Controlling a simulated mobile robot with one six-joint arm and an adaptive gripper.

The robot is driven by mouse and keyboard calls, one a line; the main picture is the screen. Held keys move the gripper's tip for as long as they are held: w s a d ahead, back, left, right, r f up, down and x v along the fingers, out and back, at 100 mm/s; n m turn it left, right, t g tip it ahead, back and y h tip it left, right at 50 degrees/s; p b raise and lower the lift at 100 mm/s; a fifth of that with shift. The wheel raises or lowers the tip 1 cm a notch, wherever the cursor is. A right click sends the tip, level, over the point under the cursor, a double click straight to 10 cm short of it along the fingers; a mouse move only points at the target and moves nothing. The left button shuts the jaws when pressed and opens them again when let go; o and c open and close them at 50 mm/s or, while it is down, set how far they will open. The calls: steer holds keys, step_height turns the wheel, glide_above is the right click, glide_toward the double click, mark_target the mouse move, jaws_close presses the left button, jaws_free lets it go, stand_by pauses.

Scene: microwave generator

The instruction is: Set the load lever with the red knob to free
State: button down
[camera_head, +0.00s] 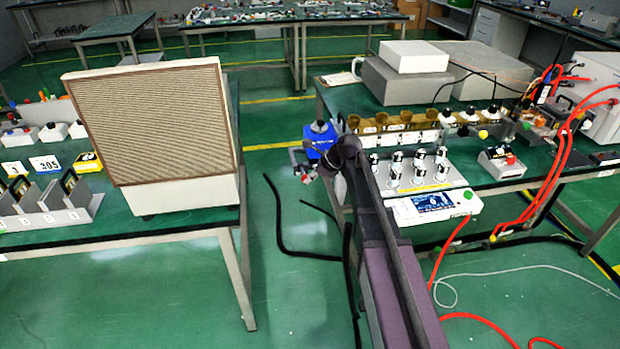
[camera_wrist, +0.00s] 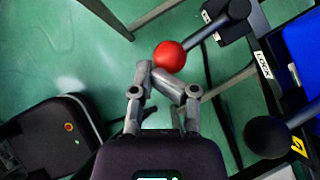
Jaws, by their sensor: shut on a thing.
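The red knob (camera_wrist: 170,55) sits at the end of a grey lever shaft (camera_wrist: 203,36) in the wrist view. The shaft slants up right to a dark pivot block (camera_wrist: 228,22). A white label (camera_wrist: 263,65) that appears to read LOCK is right of the pivot. My gripper (camera_wrist: 157,72) is shut on the red knob, with its fingertips at the knob's lower left side. In the head view my gripper (camera_head: 302,166) is at the bench's left end, beside a blue box (camera_head: 318,139).
A black knob (camera_wrist: 265,137) on another lever stands below right of the red one, close to my gripper. The bench (camera_head: 505,186) carries a row of metal posts and a display panel (camera_head: 434,205). Open floor lies left of the bench, with black cables on it.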

steer(key=shift+d, duration=0.1)
steer(key=s+d+r+p, duration=0.1)
steer(key=d+r+p, duration=0.7)
steer(key=d, duration=0.2)
steer(key=shift+r, duration=0.25)
stand_by(0.6)
steer(key=shift+s, duration=0.1)
stand_by(0.4)
